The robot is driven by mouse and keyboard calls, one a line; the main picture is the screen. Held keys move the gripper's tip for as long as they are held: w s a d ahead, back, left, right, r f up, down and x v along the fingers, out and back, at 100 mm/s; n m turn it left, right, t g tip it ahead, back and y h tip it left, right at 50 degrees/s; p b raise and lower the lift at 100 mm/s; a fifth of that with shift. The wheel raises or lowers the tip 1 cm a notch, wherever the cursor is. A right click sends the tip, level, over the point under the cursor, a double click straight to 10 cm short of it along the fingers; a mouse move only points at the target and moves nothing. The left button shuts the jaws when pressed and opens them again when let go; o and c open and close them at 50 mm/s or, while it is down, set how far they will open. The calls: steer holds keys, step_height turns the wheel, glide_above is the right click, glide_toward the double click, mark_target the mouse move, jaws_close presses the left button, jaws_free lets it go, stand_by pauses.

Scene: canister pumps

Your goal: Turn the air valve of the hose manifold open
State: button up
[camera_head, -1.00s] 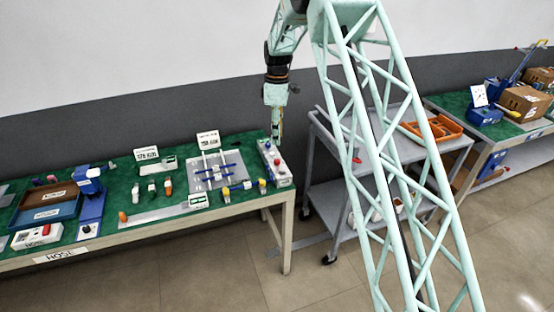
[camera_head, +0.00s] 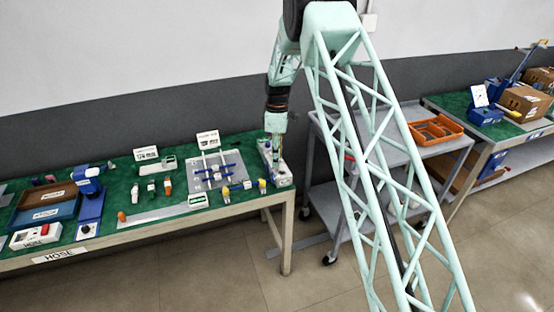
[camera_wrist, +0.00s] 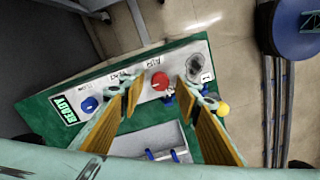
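The hose manifold is a pale panel (camera_wrist: 180,58) at the right end of the green bench, and it also shows in the head view (camera_head: 284,181). A red knob (camera_wrist: 159,82) sits near the lettering "AIR". A blue knob (camera_wrist: 88,104) sits further left on the panel, and a round gauge (camera_wrist: 195,67) further right. My gripper (camera_wrist: 158,93) is open, with its yellow-brown finger pads on either side of the red knob in the wrist view. I cannot tell its exact height above the knob. In the head view my gripper (camera_head: 276,164) is low over the panel.
A green "READY" sign (camera_wrist: 66,109) is beside the panel. A plate with blue hose fittings (camera_head: 232,180) and small yellow parts (camera_head: 262,183) lie left of the panel. A grey cart (camera_head: 318,199) stands right of the bench, across a narrow gap.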

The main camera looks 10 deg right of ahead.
steer(key=shift+f, duration=0.35)
steer(key=shift+c, duration=0.5)
steer(key=c, duration=0.7)
steer(key=shift+c, duration=0.2)
